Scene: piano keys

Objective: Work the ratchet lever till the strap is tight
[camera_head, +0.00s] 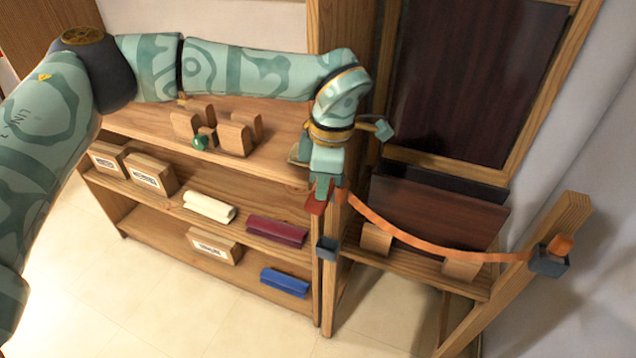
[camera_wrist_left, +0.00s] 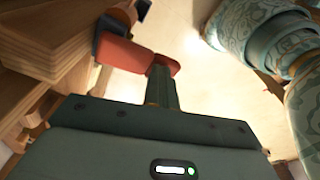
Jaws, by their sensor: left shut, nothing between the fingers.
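An orange strap (camera_head: 430,245) runs from the near post by my left gripper across to a dark bracket (camera_head: 548,264) on the right post. It sags in a shallow curve. A red-orange piece, which looks like the ratchet lever (camera_head: 316,203), is at the strap's left end. My left gripper (camera_head: 324,188) is shut and empty, its tips right at this piece. In the left wrist view the shut fingers (camera_wrist_left: 162,88) come up against the red-orange lever (camera_wrist_left: 138,54); I cannot tell if they touch. The ratchet's body is partly hidden. My right gripper is out of view.
A wooden shelf (camera_head: 160,222) with rolls and labelled boxes stands left of the strap. A rack with dark panels (camera_head: 440,212) is behind the strap. A dark block (camera_head: 327,248) sits low on the near post. Pale floor (camera_head: 130,300) is clear in front.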

